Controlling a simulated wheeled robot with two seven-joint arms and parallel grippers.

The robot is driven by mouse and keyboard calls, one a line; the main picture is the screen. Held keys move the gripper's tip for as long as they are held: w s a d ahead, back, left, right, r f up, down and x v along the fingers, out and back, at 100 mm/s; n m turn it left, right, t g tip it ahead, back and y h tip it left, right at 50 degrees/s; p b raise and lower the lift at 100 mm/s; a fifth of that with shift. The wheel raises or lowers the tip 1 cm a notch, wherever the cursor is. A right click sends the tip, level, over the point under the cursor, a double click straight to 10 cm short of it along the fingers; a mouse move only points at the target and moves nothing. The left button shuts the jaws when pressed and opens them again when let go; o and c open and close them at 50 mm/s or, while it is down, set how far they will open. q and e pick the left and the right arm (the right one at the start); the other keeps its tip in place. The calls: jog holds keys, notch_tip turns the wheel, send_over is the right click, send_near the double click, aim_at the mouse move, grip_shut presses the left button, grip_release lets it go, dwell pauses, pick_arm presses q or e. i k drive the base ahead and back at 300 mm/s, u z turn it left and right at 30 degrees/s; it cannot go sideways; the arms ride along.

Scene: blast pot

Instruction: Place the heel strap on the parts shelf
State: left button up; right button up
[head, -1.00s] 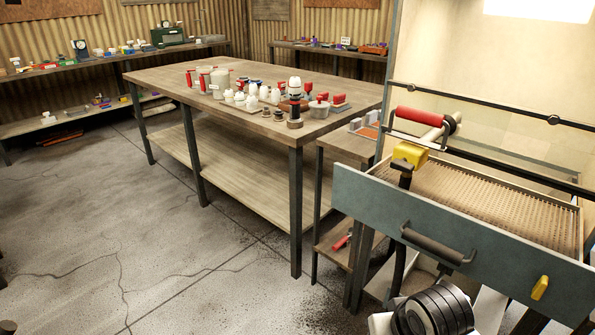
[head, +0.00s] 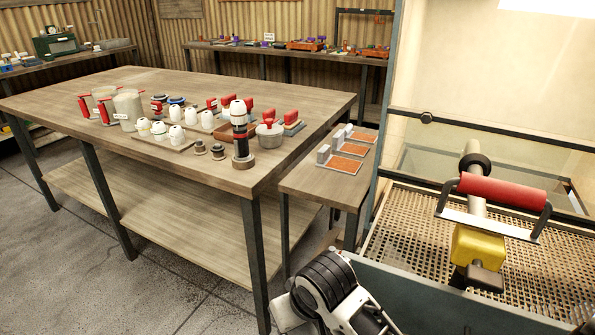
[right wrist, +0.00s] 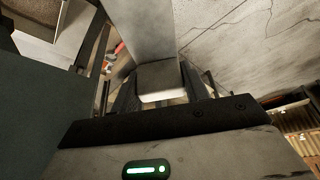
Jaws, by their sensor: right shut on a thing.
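In the right wrist view my right gripper (right wrist: 160,88) is shut on a flat pale-grey strap-like piece (right wrist: 146,30), which looks like the heel strap. It runs away from the dark fingers toward the top of the picture, with a thicker block between them. Its far end is cut off by the picture edge. In the head view the held piece is hidden; only part of my arm shows at the bottom. My left gripper is not in view. No shelf is clearly marked as the parts shelf; a low side bench (head: 300,184) with orange pads stands right of the big table.
The big wooden table (head: 210,86) carries white bottles, red-handled tools and a tall black-and-red post (head: 241,135). Its lower shelf (head: 170,215) is bare. At right, the blast cabinet's perforated grate (head: 400,235) holds a red-handled yellow tool (head: 478,245). Shelves line the back wall.

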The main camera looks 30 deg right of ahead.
aim_at(325, 183)
jog(key=u, duration=0.1)
jog(key=i, duration=0.3)
jog(key=u, duration=0.75)
jog(key=i, duration=2)
jog(key=z, duration=2.8)
